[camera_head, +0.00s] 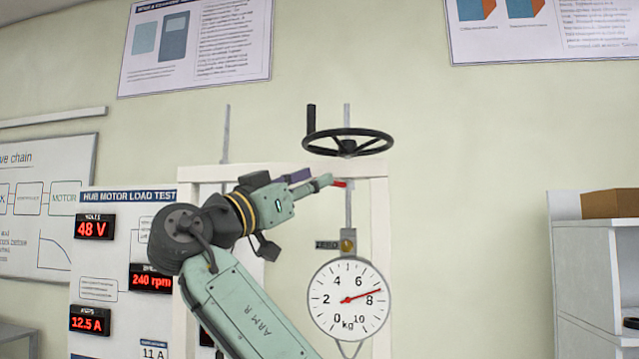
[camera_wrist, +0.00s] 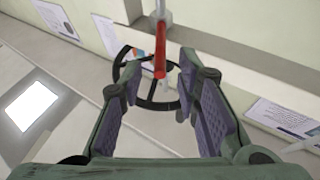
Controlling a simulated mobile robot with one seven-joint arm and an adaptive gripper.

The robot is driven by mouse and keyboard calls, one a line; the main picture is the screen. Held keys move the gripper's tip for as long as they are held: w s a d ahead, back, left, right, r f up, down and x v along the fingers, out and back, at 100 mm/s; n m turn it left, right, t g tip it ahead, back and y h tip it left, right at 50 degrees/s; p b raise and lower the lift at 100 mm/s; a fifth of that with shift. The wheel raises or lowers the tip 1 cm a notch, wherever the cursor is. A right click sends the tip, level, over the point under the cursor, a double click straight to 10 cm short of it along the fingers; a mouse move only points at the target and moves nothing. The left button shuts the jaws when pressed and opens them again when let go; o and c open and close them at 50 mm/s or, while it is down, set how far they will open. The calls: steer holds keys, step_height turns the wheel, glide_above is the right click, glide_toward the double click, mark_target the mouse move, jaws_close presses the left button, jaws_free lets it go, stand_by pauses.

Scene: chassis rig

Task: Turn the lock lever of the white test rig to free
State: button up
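The white test rig (camera_head: 380,235) stands against the wall, with a black handwheel (camera_head: 348,131) on top and a round kg dial (camera_head: 349,320) hanging below; its needle points near 8. The red lock lever (camera_head: 340,184) shows as a short red piece just beyond my gripper (camera_head: 322,182). In the wrist view the red lever (camera_wrist: 160,60) runs from a grey rod down into the gap between my fingertips (camera_wrist: 158,72). My fingers are spread wide, with space on both sides of the lever, and neither visibly touches it. The lever's depth between them is hard to tell.
A panel with red displays (camera_head: 95,228) stands left of the rig, partly behind my arm. A white shelf unit (camera_head: 590,250) with a brown box (camera_head: 610,204) stands at the right. The wall between rig and shelf is clear. The handwheel sits just above the lever.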

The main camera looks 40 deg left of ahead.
steer(key=s+a, duration=0.1)
steer(key=s, duration=0.9)
steer(key=shift+s, duration=0.2)
steer(key=shift+a, duration=0.1)
